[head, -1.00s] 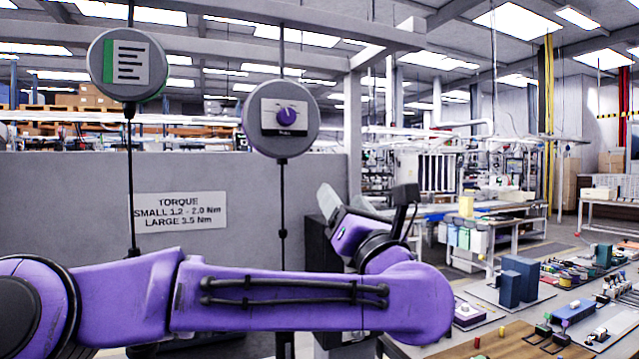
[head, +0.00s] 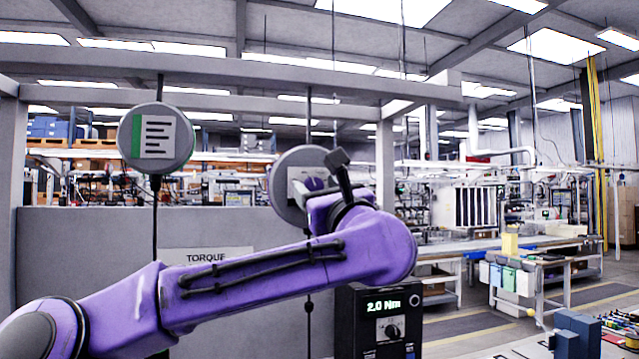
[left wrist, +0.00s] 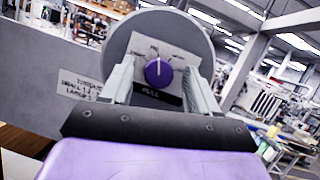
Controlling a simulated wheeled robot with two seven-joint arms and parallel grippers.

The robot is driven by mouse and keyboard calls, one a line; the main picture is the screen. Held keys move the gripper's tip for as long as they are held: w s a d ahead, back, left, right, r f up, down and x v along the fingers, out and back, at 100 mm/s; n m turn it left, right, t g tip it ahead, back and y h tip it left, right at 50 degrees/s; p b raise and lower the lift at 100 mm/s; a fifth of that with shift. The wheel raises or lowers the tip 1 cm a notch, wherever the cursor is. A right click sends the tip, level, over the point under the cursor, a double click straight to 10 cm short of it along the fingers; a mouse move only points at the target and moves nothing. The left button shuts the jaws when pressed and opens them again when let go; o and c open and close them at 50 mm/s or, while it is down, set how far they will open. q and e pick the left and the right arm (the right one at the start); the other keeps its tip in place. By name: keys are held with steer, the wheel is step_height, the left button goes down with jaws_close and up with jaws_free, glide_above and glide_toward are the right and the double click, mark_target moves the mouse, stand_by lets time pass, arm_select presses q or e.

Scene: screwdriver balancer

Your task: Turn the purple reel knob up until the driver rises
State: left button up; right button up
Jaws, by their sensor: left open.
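The purple reel knob (left wrist: 158,72) sits on a light panel on the face of a round grey reel (left wrist: 120,45) in the left wrist view. A white mark on the knob points about straight up. In the head view the reel (head: 283,205) hangs from the overhead beam, and my arm partly covers the knob (head: 314,184). My left gripper (left wrist: 160,88) is open, and its two fingers show on either side of the knob, apart from it. I cannot tell the exact gap to the panel. No driver can be made out. My right gripper is not in view.
A second round reel (head: 156,138) with a green-edged label hangs at left. A black box (head: 378,322) reading 2.0 Nm stands below my arm. A grey partition (head: 80,250) with a torque sign (head: 205,257) stands behind. Workbenches are at right.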

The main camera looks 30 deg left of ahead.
arm_select(q)
steer(key=shift+s, duration=0.15)
steer(key=c, duration=1)
steer(key=shift+c, duration=0.2)
steer(key=shift+f, duration=0.1)
